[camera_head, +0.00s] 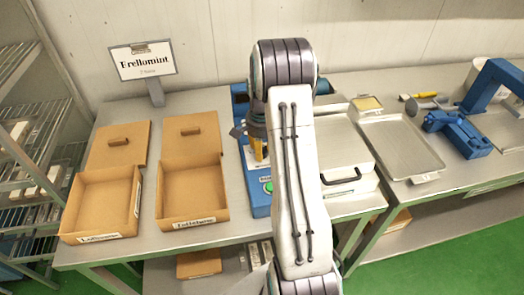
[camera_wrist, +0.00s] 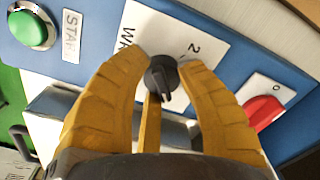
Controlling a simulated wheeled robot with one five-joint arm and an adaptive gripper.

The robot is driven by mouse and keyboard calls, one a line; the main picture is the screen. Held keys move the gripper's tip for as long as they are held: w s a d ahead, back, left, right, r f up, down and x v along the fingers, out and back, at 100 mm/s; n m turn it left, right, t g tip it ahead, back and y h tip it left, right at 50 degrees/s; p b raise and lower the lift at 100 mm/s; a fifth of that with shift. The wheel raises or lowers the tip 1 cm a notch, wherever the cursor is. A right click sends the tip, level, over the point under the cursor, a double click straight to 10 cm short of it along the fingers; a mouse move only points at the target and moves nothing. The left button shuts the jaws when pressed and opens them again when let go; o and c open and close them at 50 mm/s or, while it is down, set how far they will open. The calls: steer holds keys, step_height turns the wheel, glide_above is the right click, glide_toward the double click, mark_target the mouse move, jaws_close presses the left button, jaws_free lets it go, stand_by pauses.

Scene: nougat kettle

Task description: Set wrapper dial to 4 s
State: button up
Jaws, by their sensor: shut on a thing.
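The wrapper dial (camera_wrist: 162,76) is a dark round knob on a white label plate (camera_wrist: 205,32) in the wrist view. The label shows part of a word and a "2"; the rest of the scale is hidden or cut off. My gripper (camera_wrist: 160,72) has its yellow fingers on both sides of the knob, shut on it. In the head view my gripper (camera_head: 258,150) is at the blue wrapper machine (camera_head: 259,195), mostly behind my arm. The dial is hidden there, and I cannot tell its exact setting.
A green START button (camera_wrist: 32,29) and a red switch (camera_wrist: 262,112) flank the dial in the wrist view. Two open cardboard boxes (camera_head: 191,221) stand left of the machine. A white lidded case (camera_head: 345,160) and a metal tray (camera_head: 405,150) are to the right.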

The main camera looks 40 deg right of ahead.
steer(key=n, duration=0.1)
steer(key=n+b, duration=0.1)
steer(key=n, duration=0.1)
steer(key=n+b, duration=0.1)
steer(key=n, duration=0.1)
steer(key=shift+s+a+f, duration=0.15)
steer(key=shift+s+f, duration=0.05)
steer(key=shift+f, duration=0.1)
steer(key=n+b, duration=0.1)
steer(key=n, duration=0.4)
steer(key=shift+s+b, duration=0.1)
steer(key=shift+b, duration=0.25)
steer(key=shift+n, duration=0.3)
steer(key=o, duration=1.2)
steer(key=shift+r, duration=0.15)
steer(key=shift+c, duration=0.2)
steer(key=shift+r, duration=0.1)
steer(key=shift+r, duration=0.55)
step_height(320, 180, up, 11)
